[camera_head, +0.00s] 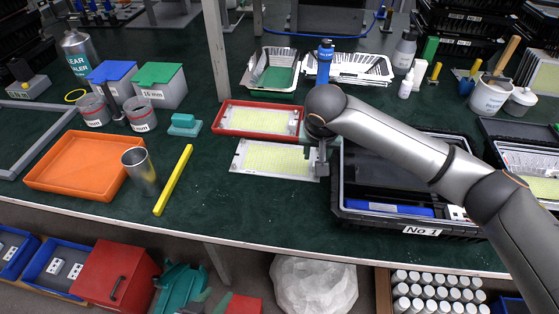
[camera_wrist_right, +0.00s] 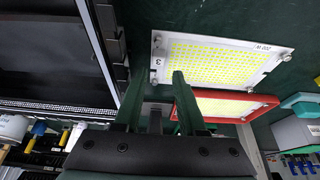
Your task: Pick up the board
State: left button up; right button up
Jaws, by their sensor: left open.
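A white board (camera_head: 278,159) with rows of yellow LEDs lies flat on the dark green table. In the right wrist view this board (camera_wrist_right: 220,60) shows the marks "3" and "200 W". A similar board (camera_head: 258,121) lies in a red tray (camera_head: 222,127) just behind it. My right gripper (camera_head: 319,172) hangs at the right end of the front board. In the right wrist view its two green fingers (camera_wrist_right: 160,76) are apart near the board's edge, with nothing held between them. Whether a finger touches the board cannot be told. My left gripper is not visible.
A black case (camera_head: 345,200) marked "No 1" stands close to the right of the board. A yellow bar (camera_head: 173,180), a metal cup (camera_head: 141,170) and an orange tray (camera_head: 70,165) are at the left. The table in front of the board is clear.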

jog(key=shift+d+b+x, duration=0.2)
jog(key=shift+b+x, duration=0.3)
jog(key=shift+x, duration=2.2)
jog(key=shift+w, duration=0.1)
grip_shut()
jog(key=shift+r, duration=0.1)
